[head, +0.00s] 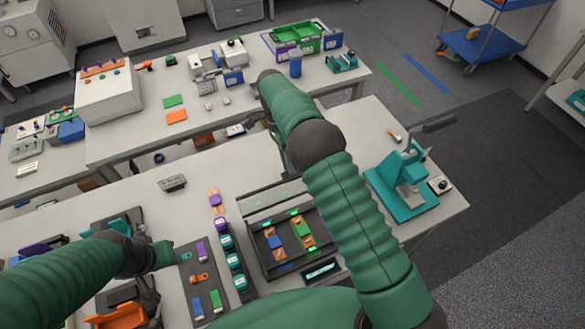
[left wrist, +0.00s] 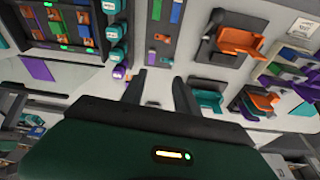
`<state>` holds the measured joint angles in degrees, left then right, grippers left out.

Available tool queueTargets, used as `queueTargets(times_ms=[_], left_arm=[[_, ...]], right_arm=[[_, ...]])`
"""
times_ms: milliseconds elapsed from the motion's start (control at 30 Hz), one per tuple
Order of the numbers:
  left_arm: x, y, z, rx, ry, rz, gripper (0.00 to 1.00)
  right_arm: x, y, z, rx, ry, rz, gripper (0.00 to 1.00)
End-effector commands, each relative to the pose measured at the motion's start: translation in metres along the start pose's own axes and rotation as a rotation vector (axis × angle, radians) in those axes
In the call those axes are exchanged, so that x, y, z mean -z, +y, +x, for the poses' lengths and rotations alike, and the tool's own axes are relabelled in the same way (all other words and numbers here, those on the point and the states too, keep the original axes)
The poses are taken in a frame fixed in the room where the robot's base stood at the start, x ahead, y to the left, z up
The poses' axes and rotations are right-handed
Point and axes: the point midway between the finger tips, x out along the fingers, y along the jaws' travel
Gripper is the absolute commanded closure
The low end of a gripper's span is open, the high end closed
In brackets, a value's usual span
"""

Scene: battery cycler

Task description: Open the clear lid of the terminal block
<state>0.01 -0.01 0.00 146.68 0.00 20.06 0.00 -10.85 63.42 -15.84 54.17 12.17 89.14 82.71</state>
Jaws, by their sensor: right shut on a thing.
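The terminal block (head: 262,262) is a dark tray-like unit with orange, blue and green parts inside, on the near bench right of centre. A pale see-through panel, which looks like its clear lid (head: 262,203), lies along its far side. The panel also shows at the left of the left wrist view (left wrist: 45,70). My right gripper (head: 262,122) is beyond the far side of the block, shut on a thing. My right forearm hides the contact. My left gripper (head: 168,252) is left of the block; its two fingers stand apart and empty in the left wrist view (left wrist: 158,88).
Teal-capped cylinders (head: 233,260) stand in a row left of the block. A dark mat (head: 188,272) with small coloured parts lies beside them. A teal press (head: 400,190) stands at the right. A small grey block (head: 172,183) sits on clear bench.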

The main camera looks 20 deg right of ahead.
Motion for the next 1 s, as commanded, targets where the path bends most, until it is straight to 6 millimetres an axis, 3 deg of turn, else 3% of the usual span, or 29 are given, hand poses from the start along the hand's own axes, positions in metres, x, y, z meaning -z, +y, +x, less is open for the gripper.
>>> queueTargets(times_ms=[33,667,767,867,933,1000], left_arm=[[-0.001,0.0,0.005,0.0,0.0,0.0,0.64],[-0.001,0.0,0.005,0.0,0.0,0.0,0.64],[0.006,0.001,0.011,0.002,0.001,0.032,0.77],[0.02,0.008,0.027,0.012,0.035,0.221,0.9],[0.036,0.024,0.046,0.014,0.087,0.482,0.99],[0.052,0.054,0.07,0.0,0.168,0.823,1.0]], right_arm=[[-0.006,-0.012,0.021,0.012,-0.009,-0.008,1.0],[-0.007,-0.011,0.021,0.013,-0.009,-0.009,1.0],[-0.007,-0.011,0.021,0.013,-0.009,-0.009,1.0],[-0.007,-0.012,0.021,0.012,-0.009,-0.009,1.0],[-0.007,-0.012,0.021,0.012,-0.009,-0.009,1.0],[-0.007,-0.012,0.021,0.012,-0.009,-0.009,1.0]])
